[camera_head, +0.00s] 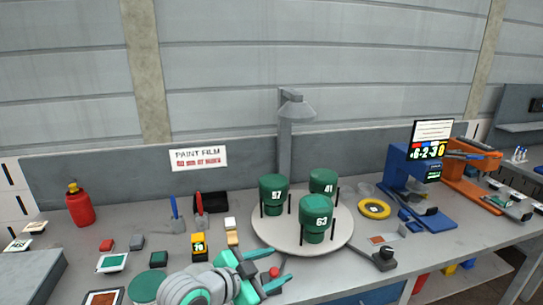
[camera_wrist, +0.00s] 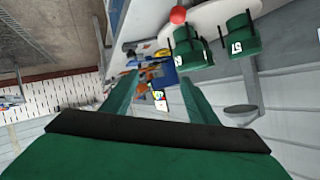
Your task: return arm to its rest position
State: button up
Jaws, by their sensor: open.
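My gripper (camera_head: 279,265) is at the lower middle of the head view, in front of the round turntable's near left edge. Its two teal fingers are spread apart and point to the right. In the wrist view my gripper (camera_wrist: 159,78) shows its fingers apart with nothing between them. My arm enters from the bottom of the head view and hides part of the bench. Three dark green cylinders, marked 97 (camera_head: 272,195), 41 (camera_head: 323,183) and 63 (camera_head: 315,218), stand upright on the pale turntable (camera_head: 262,232), apart from the fingers.
A red knob (camera_head: 274,272) shows between the fingers in the head view. A yellow 70 block (camera_head: 199,246) and small blocks lie left of the turntable. A grey lamp post (camera_head: 285,140) stands behind. A blue press (camera_head: 410,185) and yellow ring (camera_head: 374,209) are to the right.

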jog(key=d+f+n+t, duration=0.2)
jog(key=d+n+t, duration=0.5)
jog(key=n, duration=0.2)
jog(key=s+a+f+n+y, duration=0.2)
jog(key=s+f+n+y, duration=0.6)
jog(key=s+f, duration=0.8)
jog(key=s+a+f+m, duration=0.2)
jog(key=s, duration=1)
jog(key=s+a+f+m+g+y, duration=0.1)
jog(key=s+a+f, duration=0.1)
jog(key=s, duration=1.1)
jog(key=shift+a+f+m, duration=0.25)
jog(key=shift+a+m, duration=0.15)
jog(key=shift+a, duration=0.3)
